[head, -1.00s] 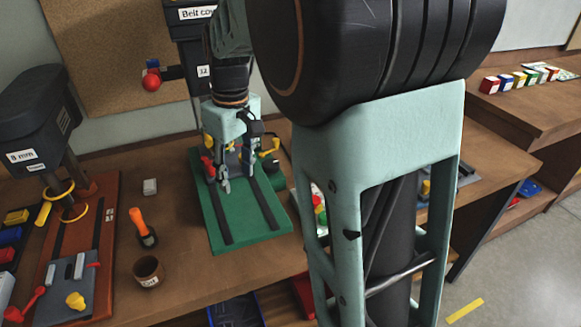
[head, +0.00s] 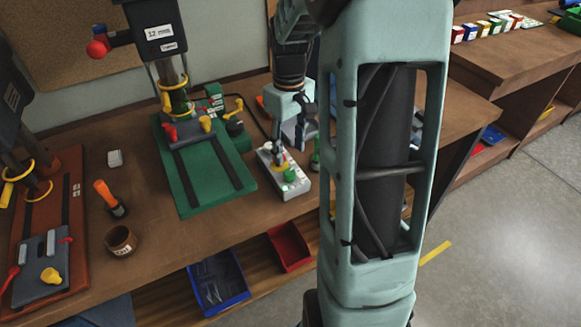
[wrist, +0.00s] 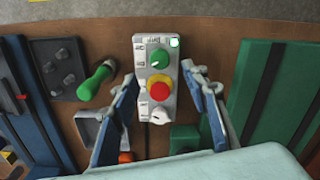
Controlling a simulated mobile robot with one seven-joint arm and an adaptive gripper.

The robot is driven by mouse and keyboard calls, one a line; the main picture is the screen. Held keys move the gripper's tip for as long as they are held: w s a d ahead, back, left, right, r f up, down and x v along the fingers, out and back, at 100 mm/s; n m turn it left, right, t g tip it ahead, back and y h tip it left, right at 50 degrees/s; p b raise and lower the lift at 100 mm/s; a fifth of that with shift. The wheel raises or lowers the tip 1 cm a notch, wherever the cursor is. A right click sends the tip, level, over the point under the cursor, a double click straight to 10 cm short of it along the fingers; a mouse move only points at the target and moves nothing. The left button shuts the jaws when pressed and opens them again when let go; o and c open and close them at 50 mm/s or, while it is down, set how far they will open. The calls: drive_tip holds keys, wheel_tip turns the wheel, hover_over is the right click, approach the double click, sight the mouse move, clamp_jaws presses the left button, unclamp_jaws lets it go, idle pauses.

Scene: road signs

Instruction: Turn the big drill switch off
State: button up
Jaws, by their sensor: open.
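The big green drill press, labelled 12 mm, has its head (head: 158,30) at upper left and its green base (head: 205,185) on the bench. A pale control box (head: 298,188) lies right of the base. In the wrist view, the box (wrist: 141,55) carries a green rotary knob (wrist: 159,59), a red button (wrist: 159,89) on a yellow collar, a white knob (wrist: 159,116) and a bright green lamp (wrist: 174,42). I cannot tell which control is the drill's switch. My gripper (head: 294,150) is open over the box, its fingers (wrist: 162,82) on either side and apparently empty.
A smaller drill on a red-brown base (head: 75,190) stands at left. An orange-handled tool (head: 105,194) and a brown cup (head: 121,240) sit between the drills. A green-handled tool (wrist: 97,80) lies left of the box in the wrist view. Blue (head: 232,298) and red bins are below.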

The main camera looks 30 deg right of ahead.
sight(289, 172)
wheel_tip(289, 172, down, 8)
drive_tip(key=shift+r, duration=0.2)
drive_tip(key=shift+c, duration=0.6)
clamp_jaws()
